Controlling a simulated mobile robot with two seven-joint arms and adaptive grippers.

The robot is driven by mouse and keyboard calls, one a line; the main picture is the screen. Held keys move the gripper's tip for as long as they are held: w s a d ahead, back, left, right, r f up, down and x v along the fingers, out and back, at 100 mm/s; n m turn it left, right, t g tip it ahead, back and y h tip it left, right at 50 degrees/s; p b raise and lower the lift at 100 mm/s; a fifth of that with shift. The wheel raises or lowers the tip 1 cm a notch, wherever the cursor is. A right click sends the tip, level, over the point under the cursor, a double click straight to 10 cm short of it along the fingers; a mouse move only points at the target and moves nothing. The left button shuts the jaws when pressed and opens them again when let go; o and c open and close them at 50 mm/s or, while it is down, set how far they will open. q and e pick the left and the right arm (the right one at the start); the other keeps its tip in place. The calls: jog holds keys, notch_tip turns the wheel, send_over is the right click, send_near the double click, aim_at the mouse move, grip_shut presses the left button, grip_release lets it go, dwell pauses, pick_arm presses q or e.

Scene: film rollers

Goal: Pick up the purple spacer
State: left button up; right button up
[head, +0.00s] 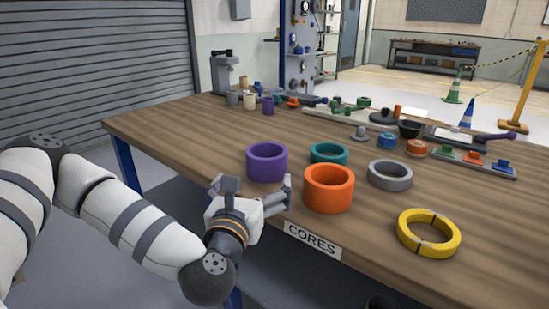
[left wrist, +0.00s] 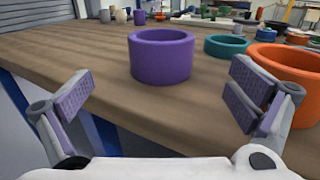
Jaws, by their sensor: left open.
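The purple spacer (head: 267,163) is a thick, upright ring on the wooden table (head: 180,131), close to its front edge. It also shows in the left wrist view (left wrist: 161,60), ahead of and between my open fingers. My left gripper (head: 258,192) is open and empty, in front of the spacer near the table edge, and apart from it. In the left wrist view the fingers (left wrist: 160,98) are spread wider than the ring. My right gripper does not show.
An orange ring (head: 328,190) stands just right of the left gripper. A teal ring (head: 328,153), a grey ring (head: 390,176) and a yellow ring (head: 428,234) lie further right. Small parts and tools fill the back of the table. The table left of the spacer is clear.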

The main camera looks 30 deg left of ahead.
pick_arm(q)
jog(key=p, duration=0.1)
send_near(270, 144)
jog(key=x, duration=0.5)
jog(key=shift+w+a, duration=0.1)
jog(key=shift+w, duration=0.1)
jog(key=c, duration=1.4)
